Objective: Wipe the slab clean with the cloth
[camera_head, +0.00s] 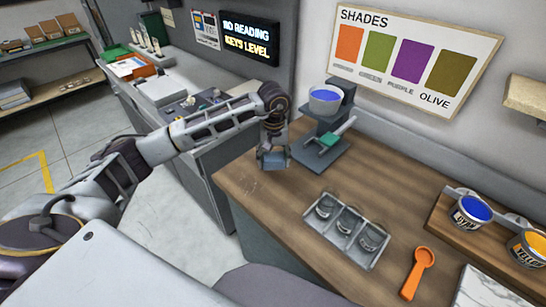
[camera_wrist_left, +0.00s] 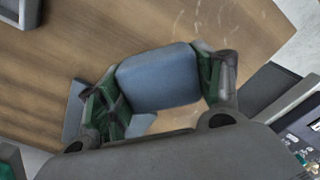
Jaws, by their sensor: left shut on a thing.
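My left gripper (camera_head: 274,150) is shut on a blue-grey block-like piece (camera_head: 272,161), which looks like the folded cloth. It is over the left back part of the wooden counter, left of the stand. In the left wrist view the cloth (camera_wrist_left: 160,78) sits between the two green-padded fingers of the gripper (camera_wrist_left: 160,85). I cannot tell whether the cloth touches the counter. A pale, marble-like slab (camera_head: 484,290) shows at the bottom right of the head view, cut off by the frame edge, far from the gripper. My right gripper is not in view.
A grey stand (camera_head: 316,154) with a blue-filled cup (camera_head: 325,95) and green handle is close right of the gripper. A three-well tray (camera_head: 345,230), an orange spoon (camera_head: 418,272) and blue (camera_head: 470,210) and orange (camera_head: 530,245) paint cans on a rack lie toward the slab.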

